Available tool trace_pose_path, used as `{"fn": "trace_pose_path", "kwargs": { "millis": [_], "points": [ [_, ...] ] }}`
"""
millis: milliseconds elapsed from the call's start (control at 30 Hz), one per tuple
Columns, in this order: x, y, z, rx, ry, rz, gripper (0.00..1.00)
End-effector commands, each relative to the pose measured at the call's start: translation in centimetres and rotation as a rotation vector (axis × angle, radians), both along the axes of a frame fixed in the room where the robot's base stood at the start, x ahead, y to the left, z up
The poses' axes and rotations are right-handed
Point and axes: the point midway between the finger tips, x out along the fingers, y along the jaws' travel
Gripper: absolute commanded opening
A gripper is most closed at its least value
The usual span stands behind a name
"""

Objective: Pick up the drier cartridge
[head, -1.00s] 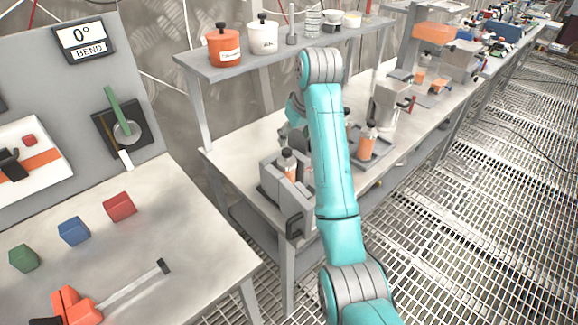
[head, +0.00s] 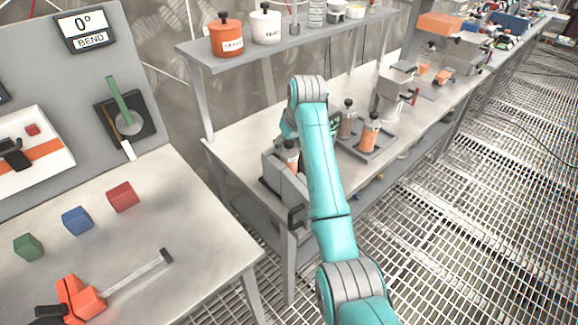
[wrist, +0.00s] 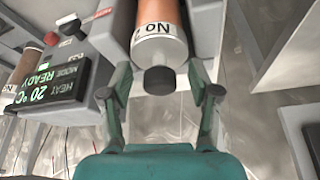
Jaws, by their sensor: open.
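A cartridge (wrist: 158,30) with a brown-orange body, a white band printed "No" and a dark cap stands straight ahead in the wrist view. My gripper (wrist: 162,92) is open, with one finger on each side of the dark cap and nothing clasped. In the head view a cartridge (head: 291,156) shows in the grey bench fixture, partly hidden by my arm, and the gripper itself is mostly hidden. Two more cartridges, a brownish one (head: 347,119) and an orange one (head: 369,133), stand at the tray on the bench. I cannot tell which is the drier by its label.
A heater unit (wrist: 55,85) reading 20 °C READY is close left of my gripper, with another brown cartridge (wrist: 27,67) beyond it. A shelf (head: 290,40) with an orange jar (head: 226,38) and a white jar (head: 266,26) overhangs the bench's back.

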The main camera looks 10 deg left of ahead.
Motion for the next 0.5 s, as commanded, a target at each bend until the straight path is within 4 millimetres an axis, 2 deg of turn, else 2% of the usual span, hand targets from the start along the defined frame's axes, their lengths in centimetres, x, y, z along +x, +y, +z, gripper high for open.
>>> {"fn": "trace_pose_path", "kwargs": {
  "millis": [167, 400, 500],
  "points": [
    [0.00, -0.01, -0.01, 0.000, 0.000, 0.000, 0.61],
    [0.00, -0.03, -0.01, 0.000, 0.000, 0.000, 0.01],
    [-0.01, -0.03, 0.00, 0.000, 0.000, 0.000, 0.00]
  ]
}}
